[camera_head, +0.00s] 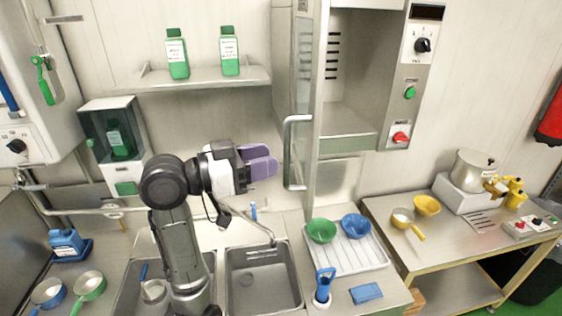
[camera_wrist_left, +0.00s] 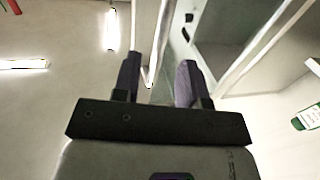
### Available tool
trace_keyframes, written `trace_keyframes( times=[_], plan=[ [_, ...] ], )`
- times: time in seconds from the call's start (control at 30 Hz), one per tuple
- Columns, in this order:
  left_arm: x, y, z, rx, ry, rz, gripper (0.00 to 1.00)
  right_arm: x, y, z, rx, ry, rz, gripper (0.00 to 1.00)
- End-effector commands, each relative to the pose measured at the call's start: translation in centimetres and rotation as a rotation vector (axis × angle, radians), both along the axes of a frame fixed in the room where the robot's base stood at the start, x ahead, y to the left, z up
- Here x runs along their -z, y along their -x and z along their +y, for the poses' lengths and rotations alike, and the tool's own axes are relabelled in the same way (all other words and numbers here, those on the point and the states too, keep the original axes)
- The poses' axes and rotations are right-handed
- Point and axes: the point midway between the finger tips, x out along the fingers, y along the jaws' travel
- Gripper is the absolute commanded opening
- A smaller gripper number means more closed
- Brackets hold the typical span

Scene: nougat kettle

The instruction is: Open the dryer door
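The dryer (camera_head: 350,143) is a steel wall cabinet at upper middle right. Its glass door (camera_head: 306,90) is swung out from the left side of the opening, and the interior is visible. A long bar handle (camera_head: 288,155) is on the door's left face. My left gripper (camera_head: 265,162), with purple fingers, is just left of the handle in the head view. In the left wrist view the fingers (camera_wrist_left: 159,80) are apart, with a pale upright edge behind the gap; I cannot tell whether it touches them. My right gripper is not in view.
The dryer's control panel (camera_head: 409,75) has a black knob, a green button and a red switch. Below are a sink (camera_head: 262,280) and a drying tray (camera_head: 370,252) with green and blue bowls. A shelf (camera_head: 200,80) with two green bottles is at upper left.

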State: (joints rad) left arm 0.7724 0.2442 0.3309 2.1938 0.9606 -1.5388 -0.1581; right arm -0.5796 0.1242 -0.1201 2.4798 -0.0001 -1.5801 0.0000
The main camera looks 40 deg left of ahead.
Motion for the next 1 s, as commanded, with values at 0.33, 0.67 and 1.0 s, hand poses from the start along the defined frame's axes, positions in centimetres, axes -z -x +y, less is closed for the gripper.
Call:
trace_keyframes(
  times=[0.33,0.67,1.0],
  plan=[
    [0.3,5.4,3.4,-0.003,-0.004,-0.001,0.39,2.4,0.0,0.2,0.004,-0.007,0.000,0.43],
    [0.1,7.5,4.7,-0.001,-0.001,0.002,0.39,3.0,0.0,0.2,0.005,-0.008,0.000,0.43],
    [0.0,7.6,4.8,0.000,-0.001,0.001,0.39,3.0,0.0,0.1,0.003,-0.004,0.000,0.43]
  ],
)
